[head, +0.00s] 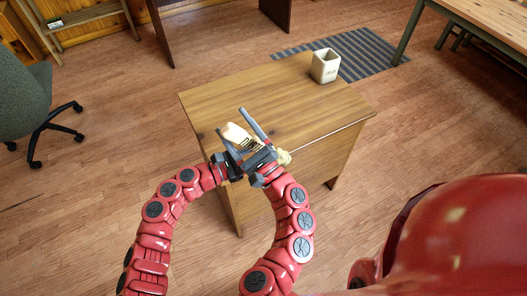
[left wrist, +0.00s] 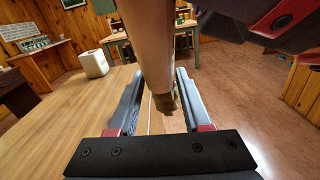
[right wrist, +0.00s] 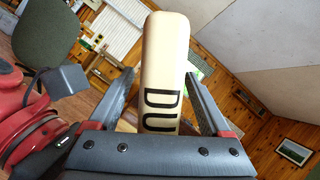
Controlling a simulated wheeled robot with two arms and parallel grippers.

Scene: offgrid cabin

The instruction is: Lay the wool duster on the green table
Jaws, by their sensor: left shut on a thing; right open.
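A table with green legs (head: 406,36) and a wooden top (head: 485,22) stands at the far right in the head view.
A cream square container (head: 325,66) stands at the far corner of the near wooden table (head: 285,88). A grey striped mat (head: 375,62) lies behind it. An office chair (head: 25,100) is at the left. Open floor lies between the two tables.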

